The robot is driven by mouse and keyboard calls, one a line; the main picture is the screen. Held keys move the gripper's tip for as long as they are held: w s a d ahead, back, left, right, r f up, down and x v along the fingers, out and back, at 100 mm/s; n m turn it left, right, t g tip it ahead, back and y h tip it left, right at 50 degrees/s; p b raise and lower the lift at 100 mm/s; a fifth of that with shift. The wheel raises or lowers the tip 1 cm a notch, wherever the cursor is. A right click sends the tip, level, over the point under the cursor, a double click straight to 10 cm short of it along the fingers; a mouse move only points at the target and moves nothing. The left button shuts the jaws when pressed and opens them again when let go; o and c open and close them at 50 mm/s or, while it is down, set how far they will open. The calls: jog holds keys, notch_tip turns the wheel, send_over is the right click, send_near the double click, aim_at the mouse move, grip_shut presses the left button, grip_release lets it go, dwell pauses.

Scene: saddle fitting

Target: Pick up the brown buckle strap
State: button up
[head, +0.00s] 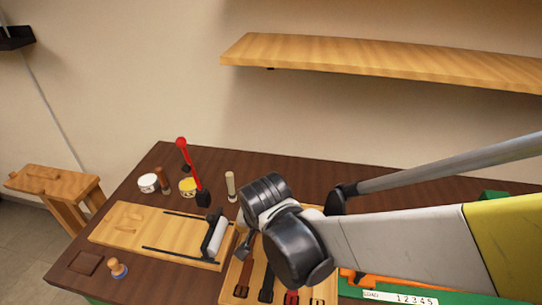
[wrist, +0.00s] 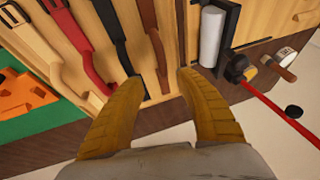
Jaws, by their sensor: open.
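The brown buckle strap (wrist: 151,35) is the rightmost of several straps on a light wooden board in the wrist view. Its near end lies between my fingertips in the picture. In the head view the brown strap (head: 245,279) is leftmost on the board, with its upper part near my arm. My gripper (wrist: 161,82) is open, with its two yellow-brown fingers apart and nothing held. I cannot tell how high the fingertips are above the strap. My arm hides part of the board in the head view.
A black strap (wrist: 112,28), a red strap (wrist: 80,45) and a tan strap (wrist: 42,60) lie beside it. A white roller (wrist: 210,36) in a black frame and a red-handled tool (wrist: 272,108) are to the right. A wooden shelf (head: 380,60) hangs above the table.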

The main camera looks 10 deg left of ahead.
aim_at(254, 237)
jog(key=x, duration=0.1)
jog(key=b+x, duration=0.1)
jog(key=x, duration=0.2)
jog(key=shift+s+a+f+b, duration=0.1)
jog(key=shift+s+f+b, duration=0.15)
jog(key=shift+b, duration=0.1)
jog(key=b+x, duration=0.1)
jog(key=x, duration=0.2)
jog(key=b+x, duration=0.1)
jog(key=x, duration=0.1)
jog(key=shift+w+a+f+b, duration=0.15)
jog(key=shift+w+b, duration=0.25)
jog(key=shift+w, duration=0.15)
jog(key=shift+c, duration=0.2)
grip_shut()
